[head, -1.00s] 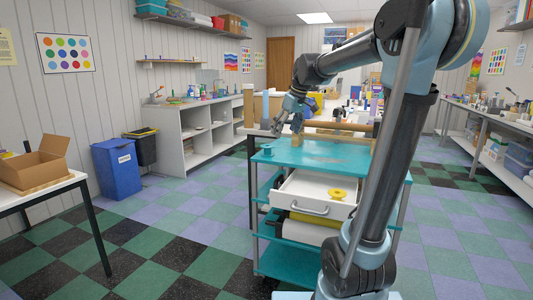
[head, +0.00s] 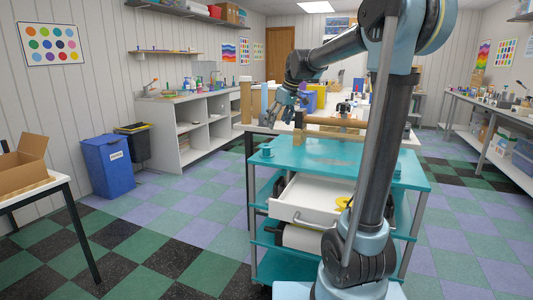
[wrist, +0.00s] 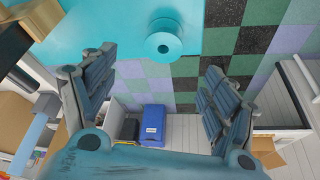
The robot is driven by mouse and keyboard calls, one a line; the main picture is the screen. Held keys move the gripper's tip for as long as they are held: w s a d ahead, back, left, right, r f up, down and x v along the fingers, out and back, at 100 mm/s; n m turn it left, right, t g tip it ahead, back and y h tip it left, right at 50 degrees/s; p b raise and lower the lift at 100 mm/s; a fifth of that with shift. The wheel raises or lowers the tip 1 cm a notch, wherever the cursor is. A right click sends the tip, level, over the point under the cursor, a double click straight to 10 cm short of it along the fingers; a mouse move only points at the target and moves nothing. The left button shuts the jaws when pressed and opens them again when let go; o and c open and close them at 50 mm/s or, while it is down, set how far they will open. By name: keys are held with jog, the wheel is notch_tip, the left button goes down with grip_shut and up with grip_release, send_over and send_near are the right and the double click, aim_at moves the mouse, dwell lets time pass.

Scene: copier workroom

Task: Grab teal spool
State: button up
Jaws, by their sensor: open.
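The teal spool (head: 267,152) stands on the near left corner of the teal cart top (head: 340,165). In the wrist view the spool (wrist: 164,42) shows from above as a round flange with a hub, near the edge of the cart top (wrist: 105,25). My gripper (head: 284,106) is above and beyond the spool in the head view, its fingers pointing down. In the wrist view my gripper (wrist: 160,66) has its fingers wide apart with nothing between them. The spool lies just past the fingertips, apart from them.
The cart's white drawer (head: 300,203) is pulled out, with a yellow spool (head: 343,203) in it, partly behind my arm. A small tan block (head: 297,136) stands on the cart top. A blue bin (head: 108,166) stands left on open checkered floor.

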aim_at(271, 146)
jog(key=x, duration=0.9)
jog(key=shift+w+a+f, duration=0.1)
jog(key=shift+a, duration=0.15)
jog(key=shift+a+x, duration=0.15)
jog(key=shift+x, duration=1.1)
jog(key=shift+a+x, duration=0.15)
jog(key=shift+x, duration=1.1)
jog(key=shift+c, duration=0.3)
jog(key=shift+d, duration=0.1)
jog(key=c, duration=1)
